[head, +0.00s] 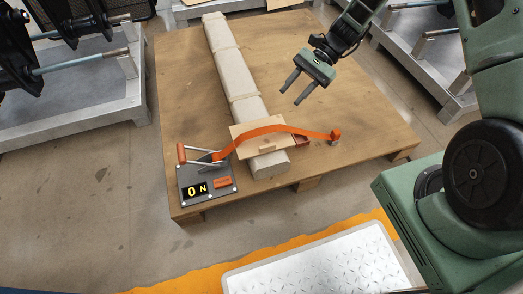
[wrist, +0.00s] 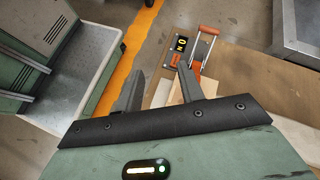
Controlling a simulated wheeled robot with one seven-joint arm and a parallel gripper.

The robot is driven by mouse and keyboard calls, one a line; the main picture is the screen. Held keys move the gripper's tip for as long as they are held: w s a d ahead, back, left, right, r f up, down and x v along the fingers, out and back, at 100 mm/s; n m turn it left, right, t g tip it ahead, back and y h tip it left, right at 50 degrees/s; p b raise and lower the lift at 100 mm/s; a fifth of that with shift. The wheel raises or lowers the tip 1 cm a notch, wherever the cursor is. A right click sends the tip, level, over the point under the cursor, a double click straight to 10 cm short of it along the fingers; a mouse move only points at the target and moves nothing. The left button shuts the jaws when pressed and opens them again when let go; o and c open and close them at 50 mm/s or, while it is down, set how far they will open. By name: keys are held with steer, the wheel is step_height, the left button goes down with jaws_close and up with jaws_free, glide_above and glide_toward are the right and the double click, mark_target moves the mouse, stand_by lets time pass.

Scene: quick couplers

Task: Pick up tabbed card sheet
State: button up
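The tabbed card sheet (head: 245,130) is a flat tan piece with a small tab on its near side. It lies across the near end of a long pale wrapped bundle (head: 234,72) in the head view, with an orange strap (head: 285,129) arching over it. My gripper (head: 291,97) is open and empty. It hangs above the pallet, to the right of the bundle and beyond the card. In the wrist view my gripper (wrist: 160,69) shows its two fingers spread apart. Pale and tan surfaces show between and behind the fingers there, partly hidden; I cannot tell clearly which is the card.
A ratchet unit (head: 206,183) reading "0 N", with a red-handled lever (head: 182,152), sits at the pallet's front left corner. The strap's other end meets a post (head: 335,136) on the right. The wooden pallet (head: 370,125) has bare room on the right. Metal racks stand either side.

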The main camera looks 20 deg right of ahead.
steer(key=w+d+f+m+t+y+b, duration=0.1)
steer(key=d+f+m+t+y+b, duration=0.2)
steer(key=f, duration=0.7)
steer(key=w+d+f+m+t+b, duration=0.1)
steer(key=d+f+m+b, duration=0.25)
steer(key=d+f, duration=0.4)
steer(key=b, duration=0.6)
glide_toward(268, 145)
steer(key=x, duration=0.4)
steer(key=shift+w+a+f, duration=0.2)
steer(key=shift+f, duration=0.25)
steer(key=b+x, duration=0.1)
steer(key=x, duration=0.2)
steer(key=b+x, duration=0.1)
steer(key=shift+s+a+b, duration=0.2)
steer(key=shift+s+b, duration=0.15)
steer(key=shift+a+f, duration=0.1)
steer(key=shift+a, duration=0.5)
jaws_close()
